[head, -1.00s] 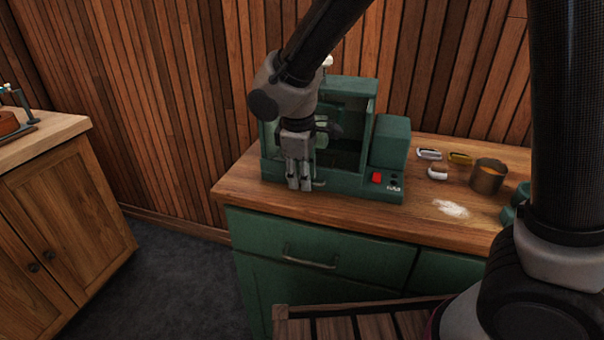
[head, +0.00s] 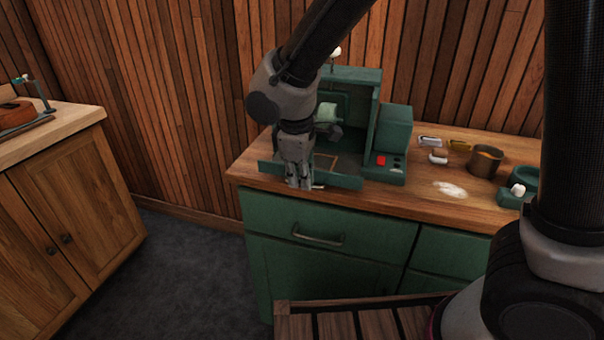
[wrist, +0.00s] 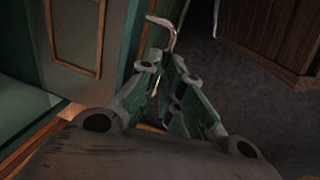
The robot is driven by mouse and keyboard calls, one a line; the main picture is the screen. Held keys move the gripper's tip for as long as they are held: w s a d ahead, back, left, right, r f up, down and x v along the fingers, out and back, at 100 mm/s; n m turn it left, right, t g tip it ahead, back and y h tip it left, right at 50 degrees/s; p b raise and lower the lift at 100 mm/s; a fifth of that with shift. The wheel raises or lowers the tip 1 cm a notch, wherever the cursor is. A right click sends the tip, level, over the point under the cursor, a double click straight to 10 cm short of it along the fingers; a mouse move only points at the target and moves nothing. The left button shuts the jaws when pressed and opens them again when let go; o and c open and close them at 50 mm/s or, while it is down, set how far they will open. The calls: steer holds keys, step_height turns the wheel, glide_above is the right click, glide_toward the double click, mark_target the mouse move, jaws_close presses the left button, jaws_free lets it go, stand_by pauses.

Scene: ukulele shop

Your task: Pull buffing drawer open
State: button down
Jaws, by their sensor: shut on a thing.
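The green buffing machine (head: 392,130) stands on the wooden bench top. Its low drawer (head: 340,182) is slid out at the front, and an inner compartment with a thin wooden edge shows behind the front panel. My gripper (head: 300,184) points down at the drawer front and is shut on the drawer's pale metal handle (head: 318,187). The fingers hide much of the handle.
A green bench drawer with its own handle (head: 320,240) is below the bench top. A slatted wooden surface (head: 350,322) is in front. A wooden cabinet (head: 70,200) stands left; dark floor is clear between.

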steer(key=s, duration=0.1)
steer(key=s+a, duration=0.1)
steer(key=s, duration=0.3)
steer(key=shift+a, duration=0.4)
steer(key=c, duration=1.6)
jaws_free()
steer(key=shift+o, duration=0.2)
step_height(320, 180, up, 12)
steer(key=s, duration=0.2)
steer(key=shift+a, duration=0.35)
steer(key=shift+f, duration=0.1)
